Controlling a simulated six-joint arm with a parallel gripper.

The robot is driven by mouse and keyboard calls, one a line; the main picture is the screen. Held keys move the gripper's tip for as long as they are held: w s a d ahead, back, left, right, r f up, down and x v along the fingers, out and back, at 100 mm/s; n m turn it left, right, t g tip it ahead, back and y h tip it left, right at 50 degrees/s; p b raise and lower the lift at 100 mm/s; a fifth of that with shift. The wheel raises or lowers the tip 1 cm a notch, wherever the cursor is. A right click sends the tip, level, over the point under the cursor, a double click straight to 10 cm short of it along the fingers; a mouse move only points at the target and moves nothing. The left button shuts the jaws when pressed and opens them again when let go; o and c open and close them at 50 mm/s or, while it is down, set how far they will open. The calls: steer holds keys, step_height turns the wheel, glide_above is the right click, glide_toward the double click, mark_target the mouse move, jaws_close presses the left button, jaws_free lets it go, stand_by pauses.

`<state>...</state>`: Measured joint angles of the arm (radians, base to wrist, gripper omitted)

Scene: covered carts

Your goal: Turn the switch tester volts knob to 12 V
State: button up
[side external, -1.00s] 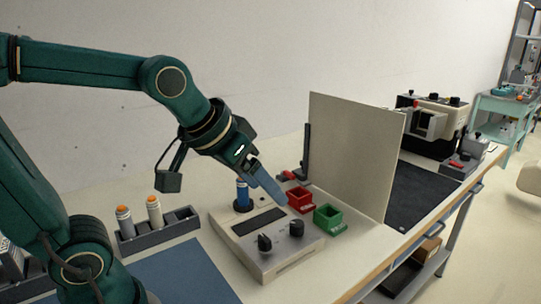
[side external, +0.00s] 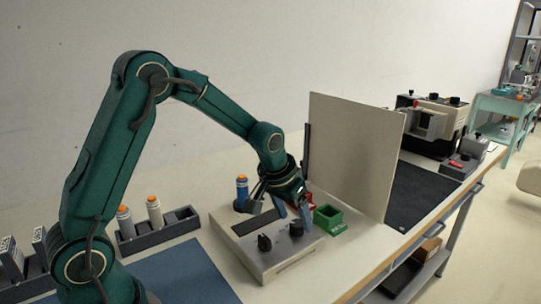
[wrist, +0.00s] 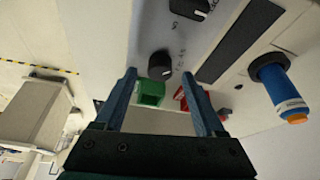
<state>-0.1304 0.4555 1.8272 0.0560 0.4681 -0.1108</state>
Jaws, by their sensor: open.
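The switch tester (side external: 287,268) is a pale box with a dark strip and two black knobs. One knob (side external: 265,242) is nearer the front left; the other knob (side external: 296,229) is to its right. My gripper (side external: 293,216) is open, just above and behind the right knob. In the wrist view, this knob (wrist: 160,66) appears between my open fingertips (wrist: 159,75), and I cannot tell whether they touch it. The other knob (wrist: 190,8) is at the top edge. Small markings surround the knobs, but I cannot read which is volts or their settings.
A blue cylinder with an orange end (side external: 242,187) stands in the tester's socket. A green bin (side external: 328,219) and a partly hidden red bin (wrist: 181,97) are close behind my gripper. An upright panel (side external: 350,150) stands to the right. A grey rack (side external: 160,234) holds two pale cylinders.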

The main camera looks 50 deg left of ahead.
steer(key=shift+x, duration=0.9)
steer(key=shift+c, duration=0.4)
jaws_close()
steer(key=shift+a+m, duration=0.1)
steer(key=shift+m, duration=0.2)
steer(key=m+h, duration=0.1)
steer(key=m, duration=0.2)
steer(key=shift+a+m+h, duration=0.1)
steer(key=shift+m+h, duration=0.2)
steer(key=shift+a+r+m+g+h, duration=0.15)
steer(key=shift+m+h, duration=0.25)
steer(key=shift+m, duration=0.7)
steer(key=shift+f+m+g+h, duration=0.15)
steer(key=shift+m+h, duration=0.25)
steer(key=shift+m, duration=0.7)
steer(key=shift+r, duration=0.1)
